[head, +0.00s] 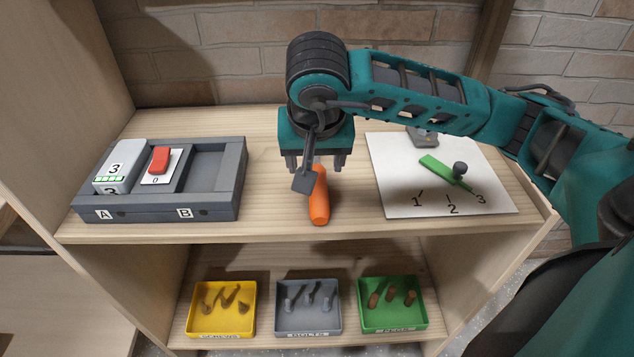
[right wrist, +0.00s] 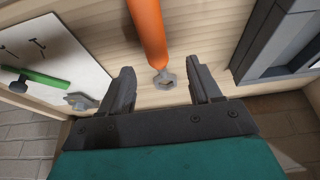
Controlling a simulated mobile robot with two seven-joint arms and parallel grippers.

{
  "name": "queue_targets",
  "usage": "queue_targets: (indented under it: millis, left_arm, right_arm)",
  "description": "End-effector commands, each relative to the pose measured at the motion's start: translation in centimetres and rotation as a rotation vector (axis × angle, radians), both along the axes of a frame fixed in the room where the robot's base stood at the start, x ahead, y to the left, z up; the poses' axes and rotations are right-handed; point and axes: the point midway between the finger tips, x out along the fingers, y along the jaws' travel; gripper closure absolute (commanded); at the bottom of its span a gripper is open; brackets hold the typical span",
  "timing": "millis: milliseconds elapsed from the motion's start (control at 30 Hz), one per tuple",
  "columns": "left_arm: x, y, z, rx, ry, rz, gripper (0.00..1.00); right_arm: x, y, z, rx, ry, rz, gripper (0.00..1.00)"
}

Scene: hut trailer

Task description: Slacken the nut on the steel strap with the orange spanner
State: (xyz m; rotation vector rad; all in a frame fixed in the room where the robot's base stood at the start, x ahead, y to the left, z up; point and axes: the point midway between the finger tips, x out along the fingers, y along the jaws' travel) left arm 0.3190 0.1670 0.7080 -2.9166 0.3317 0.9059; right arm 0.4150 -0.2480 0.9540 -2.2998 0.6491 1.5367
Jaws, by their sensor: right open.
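The orange spanner (head: 319,203) lies on the upper shelf, its orange handle pointing towards the shelf's front edge. In the right wrist view its grey head (right wrist: 164,79) shows between my fingers. My right gripper (head: 315,164) points down over the head end of the spanner, open, with one finger on each side and not closed on it. A small grey metal piece (head: 423,137) at the back of the white board may be the steel strap; it also shows in the right wrist view (right wrist: 81,101). I cannot clearly make out its nut. My left gripper is not in view.
The white board (head: 396,168), marked 1, 2, 3, carries a green lever (head: 440,170) with a dark knob. A grey tray (head: 222,185) marked A and B stands at the left. Yellow (head: 222,328), grey (head: 308,325) and green (head: 393,322) bins sit on the lower shelf.

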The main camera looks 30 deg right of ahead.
Motion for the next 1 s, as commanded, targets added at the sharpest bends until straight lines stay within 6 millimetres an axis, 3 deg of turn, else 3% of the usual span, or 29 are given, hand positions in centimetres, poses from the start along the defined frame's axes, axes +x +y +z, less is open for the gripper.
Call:
queue_targets:
  millis: [433, 733, 1000]
  left_arm:
    - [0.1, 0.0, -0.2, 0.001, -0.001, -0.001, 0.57]
    - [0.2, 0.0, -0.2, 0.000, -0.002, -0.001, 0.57]
    - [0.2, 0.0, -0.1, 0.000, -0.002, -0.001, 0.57]
  right_arm:
    - [1.4, -1.6, -4.7, 0.002, 0.002, -0.001, 0.37]
    - [1.7, -1.7, -5.2, 0.002, -0.001, 0.001, 0.37]
    - [1.7, -1.7, -5.2, 0.002, 0.000, 0.001, 0.61]
